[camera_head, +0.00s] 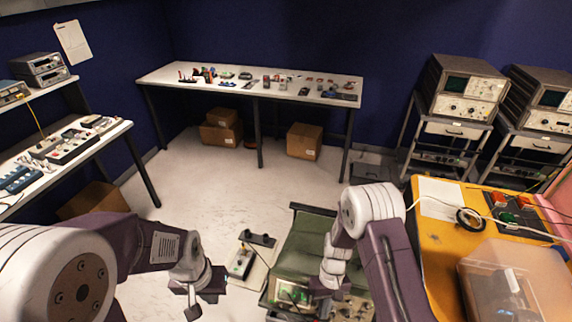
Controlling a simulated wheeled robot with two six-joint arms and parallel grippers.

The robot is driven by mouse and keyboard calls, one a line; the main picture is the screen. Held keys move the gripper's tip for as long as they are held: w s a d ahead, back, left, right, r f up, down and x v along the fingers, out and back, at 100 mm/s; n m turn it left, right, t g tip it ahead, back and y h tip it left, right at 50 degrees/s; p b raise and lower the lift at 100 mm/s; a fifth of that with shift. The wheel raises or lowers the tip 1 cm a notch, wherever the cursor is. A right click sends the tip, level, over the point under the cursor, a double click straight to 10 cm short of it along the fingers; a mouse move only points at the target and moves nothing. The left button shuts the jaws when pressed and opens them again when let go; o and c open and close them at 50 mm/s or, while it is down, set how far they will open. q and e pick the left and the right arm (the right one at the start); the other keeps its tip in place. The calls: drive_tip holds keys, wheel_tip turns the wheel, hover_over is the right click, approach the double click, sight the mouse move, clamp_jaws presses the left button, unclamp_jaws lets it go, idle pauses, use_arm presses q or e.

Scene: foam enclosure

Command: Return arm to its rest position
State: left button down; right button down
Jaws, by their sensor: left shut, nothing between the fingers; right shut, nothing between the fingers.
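My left arm comes in from the lower left, bent at a large pale joint. Its gripper (193,303) hangs at the bottom of the view, shut and empty, over the pale floor. My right arm comes in from the lower right and bends down from a pale round joint. Its gripper (322,290) is shut and empty, in front of a green chair or case (303,246). Its fingertips are small and partly hidden by the wrist. Neither gripper visibly holds anything.
A yellow bench (425,240) with a clear plastic box (515,275) stands close on the right. A low board with a black-handled device (243,262) lies between the arms. A white table (180,76) stands at the back, with open floor (215,190) before it.

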drive_tip(key=s+d+r+m+t+b, duration=0.3)
drive_tip(key=d+r+b, duration=0.3)
drive_tip(key=r, duration=0.5)
drive_tip(key=shift+s+d+r+t+h+b, duration=0.25)
drive_tip(key=shift+s+r+t+h+b, duration=0.15)
drive_tip(key=shift+s+t+b, duration=0.3)
drive_tip(key=shift+w, duration=0.15)
idle(0.9)
